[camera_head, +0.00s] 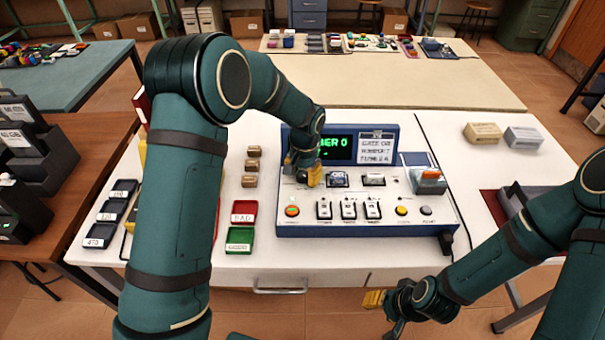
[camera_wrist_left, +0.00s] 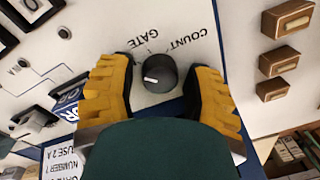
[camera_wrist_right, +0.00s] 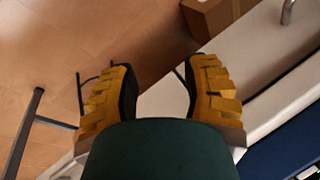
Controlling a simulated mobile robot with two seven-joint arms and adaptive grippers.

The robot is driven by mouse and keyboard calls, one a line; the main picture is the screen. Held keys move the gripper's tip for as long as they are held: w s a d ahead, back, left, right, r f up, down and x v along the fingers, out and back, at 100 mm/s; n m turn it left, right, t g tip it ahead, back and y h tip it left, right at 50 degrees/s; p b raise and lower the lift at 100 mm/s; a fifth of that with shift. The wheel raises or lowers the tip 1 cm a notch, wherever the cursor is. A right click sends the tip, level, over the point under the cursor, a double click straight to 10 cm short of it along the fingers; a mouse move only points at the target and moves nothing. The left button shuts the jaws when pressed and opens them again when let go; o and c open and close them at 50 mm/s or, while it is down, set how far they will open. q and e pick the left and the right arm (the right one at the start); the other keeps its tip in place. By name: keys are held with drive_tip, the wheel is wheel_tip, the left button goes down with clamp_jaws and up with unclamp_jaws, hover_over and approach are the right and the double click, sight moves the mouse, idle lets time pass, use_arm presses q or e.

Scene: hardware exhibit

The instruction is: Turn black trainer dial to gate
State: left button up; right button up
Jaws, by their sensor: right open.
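The black dial (camera_wrist_left: 160,73) shows in the left wrist view on the white panel of the trainer (camera_head: 355,230), a blue-edged box on the table. A short white mark shows on the left part of its top. The printed words GATE (camera_wrist_left: 139,38) and COUNT (camera_wrist_left: 188,42) stand beside it. My left gripper (camera_wrist_left: 163,80) is open with its yellow fingers on either side of the dial, with gaps visible. In the head view my left gripper (camera_head: 303,172) hides the dial. My right gripper (camera_head: 385,308) is open and empty, low in front of the table.
The trainer also carries a display (camera_head: 340,148), switches (camera_head: 348,209), buttons and an orange rocker. Red (camera_head: 244,212) and green (camera_head: 239,239) trays and several brown blocks (camera_head: 251,166) lie to its left. Two small boxes (camera_head: 483,133) stand at the right on clear tabletop.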

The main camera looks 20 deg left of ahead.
use_arm(q)
clamp_jaws()
drive_tip(key=m+p, duration=0.1)
drive_tip(key=m, duration=0.3)
drive_tip(key=shift+m, duration=0.3)
drive_tip(key=shift+m+p, duration=0.75)
drive_tip(key=shift+m, duration=1.35)
drive_tip(key=shift+o, duration=2.3)
unclamp_jaws()
